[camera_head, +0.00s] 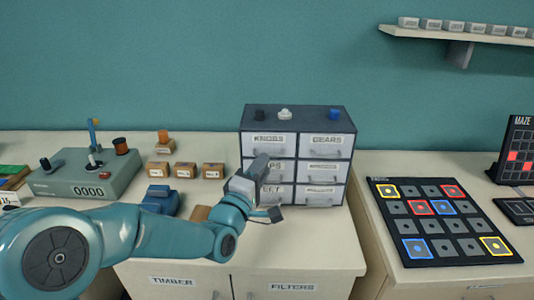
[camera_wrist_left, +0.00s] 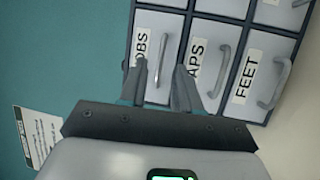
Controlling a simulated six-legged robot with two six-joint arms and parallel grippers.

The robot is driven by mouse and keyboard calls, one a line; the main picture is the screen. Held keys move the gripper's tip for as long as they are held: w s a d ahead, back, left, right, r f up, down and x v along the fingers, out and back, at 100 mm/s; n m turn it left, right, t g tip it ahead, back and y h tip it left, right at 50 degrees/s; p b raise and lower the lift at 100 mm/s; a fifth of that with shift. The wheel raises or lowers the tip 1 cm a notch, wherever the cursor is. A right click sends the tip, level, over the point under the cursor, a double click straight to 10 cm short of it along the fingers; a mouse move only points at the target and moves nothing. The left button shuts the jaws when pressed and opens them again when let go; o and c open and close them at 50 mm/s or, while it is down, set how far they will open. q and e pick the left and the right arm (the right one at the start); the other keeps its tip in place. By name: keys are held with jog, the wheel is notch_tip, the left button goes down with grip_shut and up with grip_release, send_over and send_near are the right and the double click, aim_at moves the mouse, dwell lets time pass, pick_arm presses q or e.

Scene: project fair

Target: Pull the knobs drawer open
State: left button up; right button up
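The grey drawer cabinet (camera_head: 349,125) stands on the counter with two columns of pale drawers. My left gripper (camera_head: 259,167) is in front of the left column, just below that drawer's label. In the left wrist view, my left gripper (camera_wrist_left: 160,75) has its two fingers apart. The knobs drawer (camera_wrist_left: 172,23) and its handle show between and beyond the fingers. I cannot tell whether they touch the handle. My right gripper is not in view.
The gears drawer (camera_head: 327,141) is to the right, and other labelled drawers lie below. Small knobs (camera_head: 285,113) sit on the cabinet top. Cardboard boxes (camera_head: 185,170) and a blue object (camera_head: 160,200) stand to the left. A dark tile board (camera_head: 440,220) lies at the right.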

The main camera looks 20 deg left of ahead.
aim_at(269, 134)
pick_arm(q)
jog(key=w, duration=0.3)
jog(key=shift+w+d+r+p, duration=0.15)
jog(key=shift+w+r+p, duration=0.1)
jog(key=shift+r+p, duration=0.05)
jog(key=shift+c, duration=0.3)
grip_shut()
dwell(0.9)
